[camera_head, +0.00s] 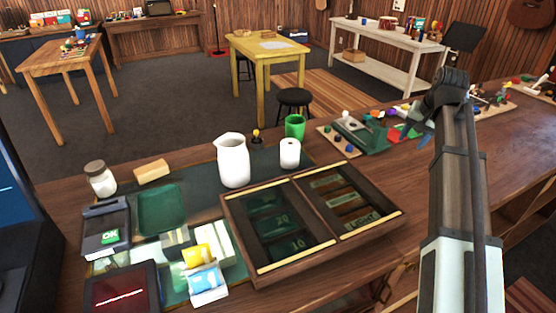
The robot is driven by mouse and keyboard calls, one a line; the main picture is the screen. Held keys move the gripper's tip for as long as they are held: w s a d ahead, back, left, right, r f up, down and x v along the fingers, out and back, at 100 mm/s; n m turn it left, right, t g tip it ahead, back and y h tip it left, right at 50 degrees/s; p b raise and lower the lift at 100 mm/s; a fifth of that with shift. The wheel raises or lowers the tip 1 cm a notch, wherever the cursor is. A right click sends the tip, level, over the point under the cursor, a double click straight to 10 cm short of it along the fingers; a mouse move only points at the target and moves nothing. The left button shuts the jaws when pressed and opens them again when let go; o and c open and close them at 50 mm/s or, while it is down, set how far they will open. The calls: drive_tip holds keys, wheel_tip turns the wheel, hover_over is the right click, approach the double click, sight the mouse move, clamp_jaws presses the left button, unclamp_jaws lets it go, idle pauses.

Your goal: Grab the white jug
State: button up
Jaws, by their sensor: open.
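The white jug (233,162) stands upright on the wooden counter, left of the picture's middle, behind a framed display case. Its spout points to the upper left. My gripper (408,131) is at the right, over the counter near the small coloured items, well to the right of the jug and apart from it. Its dark fingers point down and to the left. It is open with nothing visible between the fingers.
A white cup-like container (290,154) and a green cup (295,127) stand right of the jug. The wooden display case (309,252) lies in front. A lidded jar (100,179), a tan block (152,170) and a green tray (160,210) are left. Small coloured items lie between jug and gripper.

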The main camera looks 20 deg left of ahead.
drive_tip(key=s+a+r+m, duration=0.1)
drive_tip(key=s+a+r, duration=0.15)
drive_tip(key=a, duration=0.85)
drive_tip(key=m+g, duration=0.2)
drive_tip(key=m, duration=0.3)
approach(238, 152)
drive_tip(key=shift+w+a+f, duration=0.15)
drive_tip(key=shift+a+f, duration=0.1)
drive_tip(key=shift+f, duration=1.3)
drive_tip(key=shift+w+a+f, duration=0.2)
drive_tip(key=shift+a+f, duration=0.05)
drive_tip(key=shift+f, duration=1.3)
drive_tip(key=shift+w+a+f, duration=0.15)
drive_tip(key=shift+a+f, duration=0.1)
drive_tip(key=shift+f, duration=1.3)
drive_tip(key=shift+c, duration=0.2)
clamp_jaws()
drive_tip(key=shift+r, duration=0.1)
